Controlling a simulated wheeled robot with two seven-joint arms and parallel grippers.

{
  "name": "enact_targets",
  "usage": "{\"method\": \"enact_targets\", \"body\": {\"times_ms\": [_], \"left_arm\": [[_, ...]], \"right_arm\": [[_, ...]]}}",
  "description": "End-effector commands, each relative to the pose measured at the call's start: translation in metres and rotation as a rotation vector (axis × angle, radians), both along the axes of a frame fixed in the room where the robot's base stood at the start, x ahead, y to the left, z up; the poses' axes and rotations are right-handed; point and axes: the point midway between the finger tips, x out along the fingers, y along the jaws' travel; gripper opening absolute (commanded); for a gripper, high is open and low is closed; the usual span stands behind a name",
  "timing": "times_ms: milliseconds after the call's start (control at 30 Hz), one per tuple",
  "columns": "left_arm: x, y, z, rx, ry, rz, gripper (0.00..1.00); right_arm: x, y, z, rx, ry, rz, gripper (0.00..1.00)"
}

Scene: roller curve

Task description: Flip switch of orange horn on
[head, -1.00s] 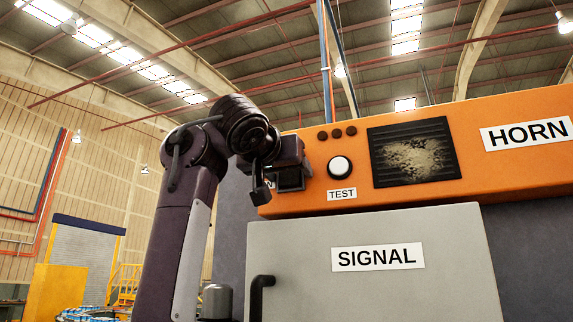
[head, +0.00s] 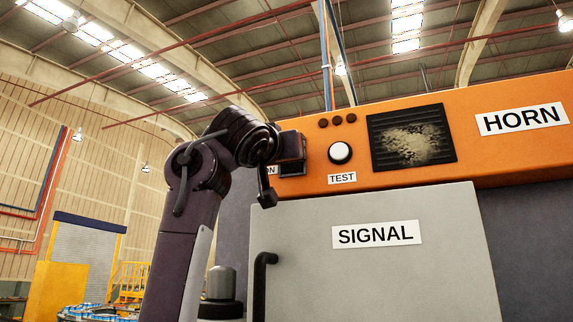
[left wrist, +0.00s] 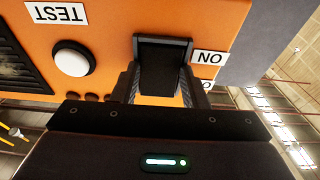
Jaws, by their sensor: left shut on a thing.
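The orange horn box (head: 390,165) carries a HORN label, a dark speaker grille and a white TEST button (head: 340,152). Its black switch (left wrist: 163,72) is at the end of the panel, beside an ON label (left wrist: 209,57). A second label below that is mostly hidden by my finger. My left gripper (left wrist: 162,88) has one finger on each side of the switch and is shut on it. In the head view my left gripper (head: 290,150) covers most of the switch and part of the ON label. The switch's exact tilt is hard to tell. My right gripper is out of view.
A grey cabinet door (head: 380,275) with a SIGNAL label and a black handle (head: 262,275) stands below the horn box, close under my left arm. Open hall space lies left, with a yellow panel (head: 55,290) and railing far off.

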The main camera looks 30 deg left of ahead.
Motion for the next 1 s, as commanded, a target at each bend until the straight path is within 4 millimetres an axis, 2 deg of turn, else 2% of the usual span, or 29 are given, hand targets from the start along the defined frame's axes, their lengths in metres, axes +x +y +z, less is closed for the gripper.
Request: {"method": "enact_targets", "body": {"times_ms": [333, 367, 500, 833, 1000], "left_arm": [[0.001, 0.000, -0.001, 0.006, -0.020, 0.001, 0.17], [0.001, 0.000, -0.001, 0.006, -0.020, 0.001, 0.42], [0.001, 0.000, -0.001, 0.006, -0.020, 0.001, 0.61], [-0.002, -0.001, -0.003, 0.006, -0.021, 0.001, 0.62], [-0.023, -0.006, -0.013, 0.006, -0.023, -0.001, 0.62]], "right_arm": [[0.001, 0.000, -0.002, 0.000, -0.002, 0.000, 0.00], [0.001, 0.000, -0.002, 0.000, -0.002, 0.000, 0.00], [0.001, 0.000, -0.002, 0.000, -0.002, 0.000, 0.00], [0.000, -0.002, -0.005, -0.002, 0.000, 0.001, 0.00], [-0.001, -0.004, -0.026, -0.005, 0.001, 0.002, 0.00]]}}
